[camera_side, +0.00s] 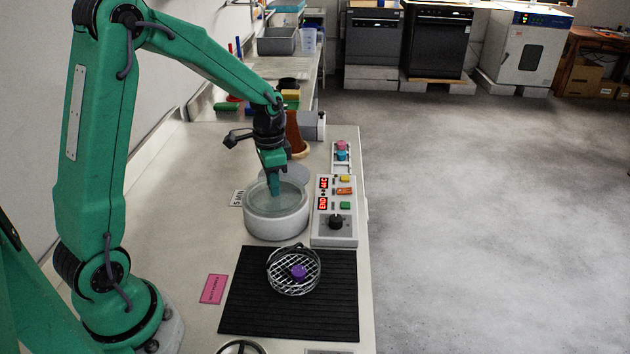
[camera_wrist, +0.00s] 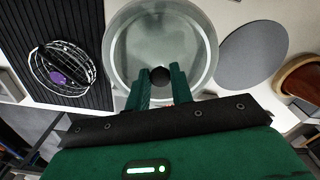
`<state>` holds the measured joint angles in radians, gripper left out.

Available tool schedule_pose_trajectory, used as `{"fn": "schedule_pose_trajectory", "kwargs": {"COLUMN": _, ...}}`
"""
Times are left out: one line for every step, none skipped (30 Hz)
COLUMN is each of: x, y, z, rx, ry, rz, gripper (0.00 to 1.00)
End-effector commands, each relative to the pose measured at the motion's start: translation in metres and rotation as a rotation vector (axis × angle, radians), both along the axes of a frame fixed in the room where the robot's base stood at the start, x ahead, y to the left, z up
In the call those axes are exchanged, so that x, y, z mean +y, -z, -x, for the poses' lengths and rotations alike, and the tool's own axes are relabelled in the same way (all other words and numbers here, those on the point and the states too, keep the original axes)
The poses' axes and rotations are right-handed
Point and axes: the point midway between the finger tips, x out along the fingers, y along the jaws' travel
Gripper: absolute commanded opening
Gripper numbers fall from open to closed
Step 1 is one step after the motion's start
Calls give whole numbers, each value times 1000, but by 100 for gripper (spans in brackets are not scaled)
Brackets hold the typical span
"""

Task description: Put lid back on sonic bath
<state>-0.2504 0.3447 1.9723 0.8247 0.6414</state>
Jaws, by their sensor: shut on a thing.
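The sonic bath (camera_side: 276,224) is a round, pale tub standing on the bench left of the control box; its rim also shows in the wrist view (camera_wrist: 112,42). My gripper (camera_side: 275,190) points down over the middle of the bath. In the wrist view my gripper (camera_wrist: 161,74) is shut on a black round knob (camera_wrist: 160,78). The knob belongs to a clear, see-through lid (camera_wrist: 160,40) that lies over the bath's opening. The lid is hard to make out, and I cannot tell whether it touches the rim or hangs slightly above it.
A wire basket (camera_side: 294,282) with a purple item sits on a black ribbed mat (camera_side: 250,315) in front. A control box (camera_side: 336,225) stands close on the right. A flat grey disc (camera_wrist: 253,55) and a brown container (camera_wrist: 303,80) lie beyond the bath.

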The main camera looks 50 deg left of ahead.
Motion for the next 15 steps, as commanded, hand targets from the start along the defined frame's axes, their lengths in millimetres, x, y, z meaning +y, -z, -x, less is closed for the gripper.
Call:
{"fn": "schedule_pose_trajectory", "kwargs": {"x": 0, "y": 0, "z": 0, "rx": 0, "ry": 0, "rz": 0, "gripper": 0}}
{"fn": "schedule_pose_trajectory", "kwargs": {"x": 0, "y": 0, "z": 0, "rx": 0, "ry": 0, "rz": 0, "gripper": 0}}
{"fn": "schedule_pose_trajectory", "kwargs": {"x": 0, "y": 0, "z": 0, "rx": 0, "ry": 0, "rz": 0, "gripper": 0}}
{"fn": "schedule_pose_trajectory", "kwargs": {"x": 0, "y": 0, "z": 0, "rx": 0, "ry": 0, "rz": 0, "gripper": 0}}
{"fn": "schedule_pose_trajectory", "kwargs": {"x": 0, "y": 0, "z": 0, "rx": 0, "ry": 0, "rz": 0, "gripper": 0}}
{"fn": "schedule_pose_trajectory", "kwargs": {"x": 0, "y": 0, "z": 0, "rx": 0, "ry": 0, "rz": 0, "gripper": 0}}
{"fn": "schedule_pose_trajectory", "kwargs": {"x": 0, "y": 0, "z": 0, "rx": 0, "ry": 0, "rz": 0, "gripper": 0}}
{"fn": "schedule_pose_trajectory", "kwargs": {"x": 0, "y": 0, "z": 0, "rx": 0, "ry": 0, "rz": 0, "gripper": 0}}
{"fn": "schedule_pose_trajectory", "kwargs": {"x": 0, "y": 0, "z": 0, "rx": 0, "ry": 0, "rz": 0, "gripper": 0}}
{"fn": "schedule_pose_trajectory", "kwargs": {"x": 0, "y": 0, "z": 0, "rx": 0, "ry": 0, "rz": 0, "gripper": 26}}
{"fn": "schedule_pose_trajectory", "kwargs": {"x": 0, "y": 0, "z": 0, "rx": 0, "ry": 0, "rz": 0, "gripper": 32}}
{"fn": "schedule_pose_trajectory", "kwargs": {"x": 0, "y": 0, "z": 0, "rx": 0, "ry": 0, "rz": 0, "gripper": 40}}
{"fn": "schedule_pose_trajectory", "kwargs": {"x": 0, "y": 0, "z": 0, "rx": 0, "ry": 0, "rz": 0, "gripper": 46}}
{"fn": "schedule_pose_trajectory", "kwargs": {"x": 0, "y": 0, "z": 0, "rx": 0, "ry": 0, "rz": 0, "gripper": 48}}
{"fn": "schedule_pose_trajectory", "kwargs": {"x": 0, "y": 0, "z": 0, "rx": 0, "ry": 0, "rz": 0, "gripper": 48}}
